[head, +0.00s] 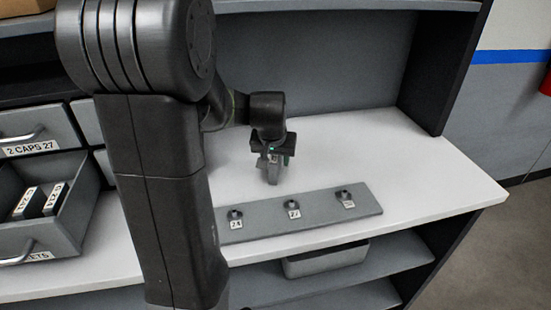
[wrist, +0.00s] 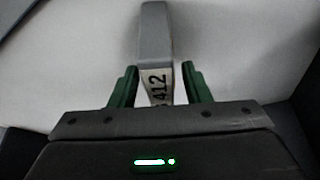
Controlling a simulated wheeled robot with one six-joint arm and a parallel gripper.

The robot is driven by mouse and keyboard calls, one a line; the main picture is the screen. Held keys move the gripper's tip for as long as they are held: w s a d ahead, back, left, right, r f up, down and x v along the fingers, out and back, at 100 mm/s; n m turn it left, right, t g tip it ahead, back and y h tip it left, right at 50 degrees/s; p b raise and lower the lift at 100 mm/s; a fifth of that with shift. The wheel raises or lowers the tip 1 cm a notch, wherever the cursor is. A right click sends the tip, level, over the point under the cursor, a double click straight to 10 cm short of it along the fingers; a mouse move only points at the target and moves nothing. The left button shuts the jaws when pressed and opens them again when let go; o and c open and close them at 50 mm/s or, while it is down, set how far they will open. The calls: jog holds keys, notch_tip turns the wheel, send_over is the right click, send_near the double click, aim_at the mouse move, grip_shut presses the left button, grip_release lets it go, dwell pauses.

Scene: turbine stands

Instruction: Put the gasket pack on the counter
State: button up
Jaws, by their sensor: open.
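My gripper (head: 271,158) is open over the white counter (head: 420,180), pointing down. In the wrist view its two green fingers (wrist: 159,70) stand on either side of a grey piece (wrist: 156,35) labelled 412, with a gap on both sides. This grey piece also shows below the gripper in the head view (head: 272,174); I cannot tell whether it is a gasket pack. Dark packs with white labels (head: 53,199) stand in an open grey drawer (head: 68,231) at the left, whose partly hidden label ends in "KETS".
A grey strip with three labelled pegs (head: 300,213) lies along the counter's front. Shut drawers, one labelled 2 CAPS 27 (head: 35,140), are at the left. A grey bin (head: 325,260) sits on the shelf below. The counter's right end is clear. My arm hides part of the counter.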

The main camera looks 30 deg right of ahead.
jog(key=v, duration=1.1)
jog(key=shift+s+a+r, duration=0.15)
jog(key=shift+a+r, duration=0.05)
jog(key=shift+r, duration=0.15)
dwell(0.8)
